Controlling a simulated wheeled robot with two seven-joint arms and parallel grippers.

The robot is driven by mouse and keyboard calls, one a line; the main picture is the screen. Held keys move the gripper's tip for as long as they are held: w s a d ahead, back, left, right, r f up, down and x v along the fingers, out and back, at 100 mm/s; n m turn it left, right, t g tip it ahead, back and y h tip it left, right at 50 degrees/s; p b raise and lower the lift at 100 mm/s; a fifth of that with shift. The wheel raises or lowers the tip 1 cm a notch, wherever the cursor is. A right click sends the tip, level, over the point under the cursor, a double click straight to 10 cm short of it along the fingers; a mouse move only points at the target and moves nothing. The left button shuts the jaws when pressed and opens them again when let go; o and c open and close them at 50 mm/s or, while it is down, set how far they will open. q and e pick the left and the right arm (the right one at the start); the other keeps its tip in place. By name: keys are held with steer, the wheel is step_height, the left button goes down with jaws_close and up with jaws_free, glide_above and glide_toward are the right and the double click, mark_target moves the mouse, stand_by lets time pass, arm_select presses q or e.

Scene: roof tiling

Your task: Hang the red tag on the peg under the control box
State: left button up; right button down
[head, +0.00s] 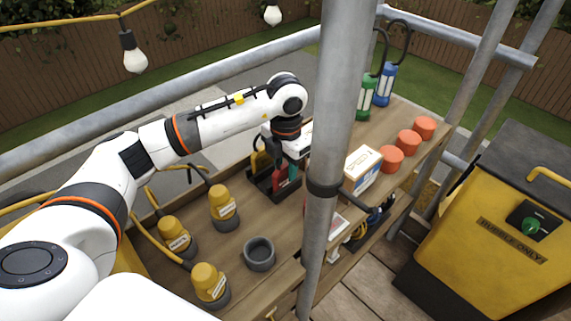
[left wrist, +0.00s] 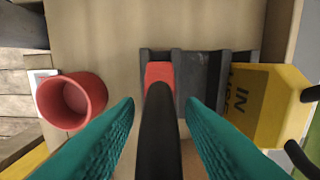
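The red tag (head: 282,176) stands in a black slotted rack (head: 262,186) on the wooden bench. In the left wrist view, its red part (left wrist: 158,72) shows beyond a black handle or strap pointing at the camera. My left gripper (left wrist: 160,102) has its teal fingers apart, one on each side of this black part, with gaps visible. In the head view the gripper (head: 288,165) is over the rack, partly hidden by the arm. A dark panel with a green knob (head: 531,226) is on a yellow bin; I cannot tell whether it is the control box. I cannot make out a peg.
A grey pole (head: 338,110) stands before the bench and hides part of it. A yellow "IN USE" piece (left wrist: 262,105) and a red cup (left wrist: 72,98) flank the rack. Yellow-topped lamps (head: 223,205), a grey cup (head: 259,254) and a labelled box (head: 362,170) occupy the bench.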

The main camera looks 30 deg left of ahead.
arm_select(q)
step_height(320, 180, up, 12)
steer(key=shift+s+d+b, duration=0.35)
steer(key=shift+d+b, duration=0.05)
steer(key=shift+d, duration=0.05)
